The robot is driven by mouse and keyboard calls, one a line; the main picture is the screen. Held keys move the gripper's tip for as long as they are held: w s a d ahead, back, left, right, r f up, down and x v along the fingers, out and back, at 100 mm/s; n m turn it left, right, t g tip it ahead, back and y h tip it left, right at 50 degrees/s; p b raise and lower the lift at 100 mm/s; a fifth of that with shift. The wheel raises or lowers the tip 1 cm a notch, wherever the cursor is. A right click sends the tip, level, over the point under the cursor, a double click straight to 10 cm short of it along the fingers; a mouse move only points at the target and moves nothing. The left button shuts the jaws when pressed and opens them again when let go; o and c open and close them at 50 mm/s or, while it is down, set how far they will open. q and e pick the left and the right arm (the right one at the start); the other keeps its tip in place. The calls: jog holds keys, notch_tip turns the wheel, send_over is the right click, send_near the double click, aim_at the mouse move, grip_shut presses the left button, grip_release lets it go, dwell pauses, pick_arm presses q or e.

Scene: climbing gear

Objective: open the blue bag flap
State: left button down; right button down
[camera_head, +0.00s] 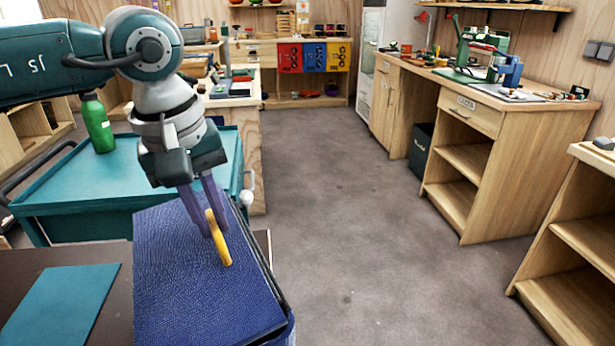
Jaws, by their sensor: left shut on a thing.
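The blue bag (175,290) stands at the lower left, its textured blue flap lying flat across the top. A yellow pull tab (222,248) rises from the flap near its right side. My left gripper (211,226) reaches down from the upper left, and its purple fingers are shut on the yellow tab. The flap looks closed; the inside of the bag is hidden. The lower part of the bag is cut off by the picture's bottom edge. My right gripper is not in view.
A teal cart (60,190) with a green bottle (97,124) stands behind the bag. A dark surface with a teal sheet (60,303) lies left of the bag. Wooden benches (480,150) line the right. The grey floor (370,250) between is clear.

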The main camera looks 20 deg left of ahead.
aim_at(195, 253)
pick_arm(q)
jog(key=shift+s+a+r, duration=0.2)
jog(key=shift+r, duration=0.2)
jog(key=shift+s+a+r+p, duration=0.35)
jog(key=shift+r+p, duration=0.1)
jog(key=shift+p, duration=0.1)
jog(key=shift+s+a+r+p, duration=0.2)
jog(key=shift+s+r+p, duration=0.1)
jog(key=shift+r+p, duration=0.2)
jog(key=shift+s+a+r, duration=0.15)
jog(key=c, duration=1.4)
grip_release()
jog(key=shift+s+a+r+p, duration=0.1)
jog(key=shift+p, duration=0.3)
jog(key=shift+o, duration=0.9)
jog(key=o, duration=1)
